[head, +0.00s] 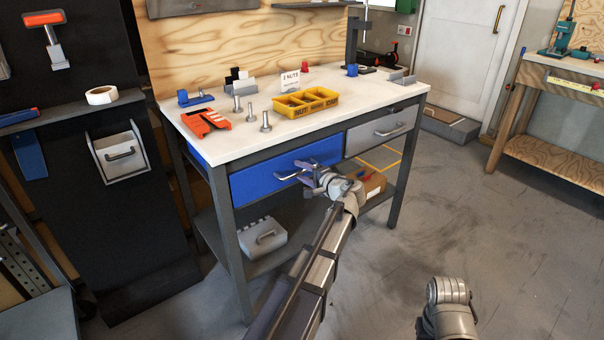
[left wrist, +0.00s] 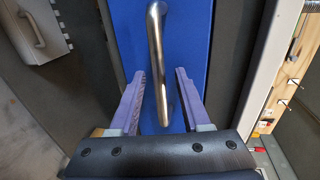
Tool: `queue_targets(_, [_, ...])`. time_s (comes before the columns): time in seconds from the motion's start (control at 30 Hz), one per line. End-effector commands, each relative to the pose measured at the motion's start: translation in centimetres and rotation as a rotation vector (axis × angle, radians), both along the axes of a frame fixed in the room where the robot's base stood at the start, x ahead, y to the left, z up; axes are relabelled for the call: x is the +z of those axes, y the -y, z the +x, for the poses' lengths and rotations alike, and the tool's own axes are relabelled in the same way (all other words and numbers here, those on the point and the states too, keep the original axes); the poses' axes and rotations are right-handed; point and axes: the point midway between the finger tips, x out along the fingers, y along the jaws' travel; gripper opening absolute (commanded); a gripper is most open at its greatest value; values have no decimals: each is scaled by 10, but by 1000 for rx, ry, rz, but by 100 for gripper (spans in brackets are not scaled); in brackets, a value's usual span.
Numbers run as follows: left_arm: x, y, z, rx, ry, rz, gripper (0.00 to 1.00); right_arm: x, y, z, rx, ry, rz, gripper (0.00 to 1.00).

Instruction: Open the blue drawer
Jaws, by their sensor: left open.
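The blue drawer (head: 252,187) is in the left part of the workbench front, under the white top, and looks shut. It has a silver bar handle (head: 286,176). My left gripper (head: 310,174) is open in front of the drawer, at the right part of the handle. In the left wrist view the blue drawer front (left wrist: 190,40) fills the middle. The handle (left wrist: 155,45) runs between the two purple fingers of my open left gripper (left wrist: 158,76), with gaps on both sides. My right gripper is not in view; only part of my right arm shows at lower right.
A grey drawer (head: 375,134) is right of the blue one. The white bench top (head: 240,145) holds a yellow bin (head: 306,103), an orange part (head: 205,122) and several bolts. A grey box (head: 262,238) stands on the lower shelf. Floor to the right is clear.

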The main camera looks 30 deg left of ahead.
Motion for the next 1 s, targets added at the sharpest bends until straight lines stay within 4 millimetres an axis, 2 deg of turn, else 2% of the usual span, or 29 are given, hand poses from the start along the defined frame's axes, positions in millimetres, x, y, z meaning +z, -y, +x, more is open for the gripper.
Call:
queue_targets(0.2, [0,0,0,0,0,0,46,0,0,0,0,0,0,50])
queue_targets(0.6, [0,0,0,0,0,0,1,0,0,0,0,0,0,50])
queue_targets(1.0, [0,0,0,0,0,0,0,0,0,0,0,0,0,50])
